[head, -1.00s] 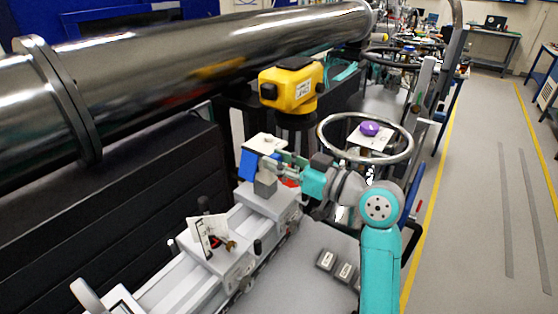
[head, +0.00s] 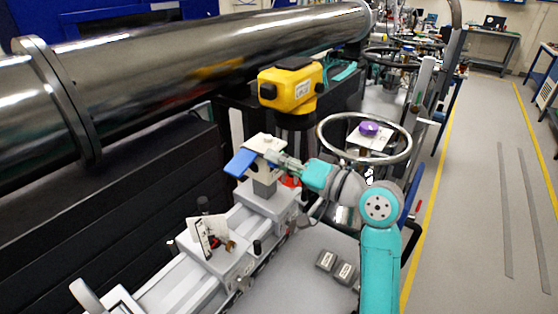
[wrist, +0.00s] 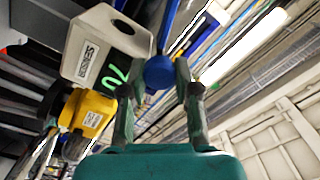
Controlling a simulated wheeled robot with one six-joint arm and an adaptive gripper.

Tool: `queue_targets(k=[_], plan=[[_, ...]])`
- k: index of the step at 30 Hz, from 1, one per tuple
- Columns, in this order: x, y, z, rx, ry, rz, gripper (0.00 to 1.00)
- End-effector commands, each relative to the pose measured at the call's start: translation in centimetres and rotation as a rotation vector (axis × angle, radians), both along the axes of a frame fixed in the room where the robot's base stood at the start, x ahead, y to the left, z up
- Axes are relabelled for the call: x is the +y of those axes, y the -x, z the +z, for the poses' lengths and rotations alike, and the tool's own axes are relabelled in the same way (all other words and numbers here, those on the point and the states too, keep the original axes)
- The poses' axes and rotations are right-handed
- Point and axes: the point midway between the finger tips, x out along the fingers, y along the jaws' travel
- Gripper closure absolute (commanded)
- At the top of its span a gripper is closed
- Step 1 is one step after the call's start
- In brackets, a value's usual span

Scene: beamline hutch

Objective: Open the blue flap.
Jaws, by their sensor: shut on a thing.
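The blue flap (head: 241,163) is on the white box (head: 266,143) on top of a grey stand. It sticks out to the left of the box, tilted outward and sloping down. My gripper (head: 270,156) reaches in from the right, at the box and flap. In the wrist view, a rounded blue part of the flap (wrist: 159,72) sits between the fingertips (wrist: 160,88), which are shut on it. The white box (wrist: 108,45) shows there at upper left, with a label and green marks.
A metal ring (head: 328,125) is close to my arm on the right. A white rail (head: 160,284) runs front left. Small grey blocks (head: 326,260) lie below my arm.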

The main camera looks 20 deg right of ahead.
Motion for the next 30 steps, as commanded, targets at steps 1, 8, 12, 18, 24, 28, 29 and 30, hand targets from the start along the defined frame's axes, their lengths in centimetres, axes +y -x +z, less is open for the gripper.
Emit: queue_targets(k=[1,8,12,18,24,28,29,30], plan=[[-0.05,-0.02,0.0,0.017,-0.026,-0.001,1.0],[-0.07,-0.03,-0.03,0.08,-0.121,-0.001,1.0],[-0.07,-0.04,-0.05,0.101,-0.152,-0.001,1.0],[-0.08,-0.04,-0.06,0.114,-0.172,-0.001,1.0],[-0.07,-0.04,-0.08,0.115,-0.172,-0.001,1.0],[-0.07,-0.04,-0.08,0.115,-0.172,-0.001,1.0],[-0.07,-0.04,-0.08,0.115,-0.172,-0.001,0.67],[-0.07,-0.04,-0.08,0.115,-0.172,-0.001,0.57]])
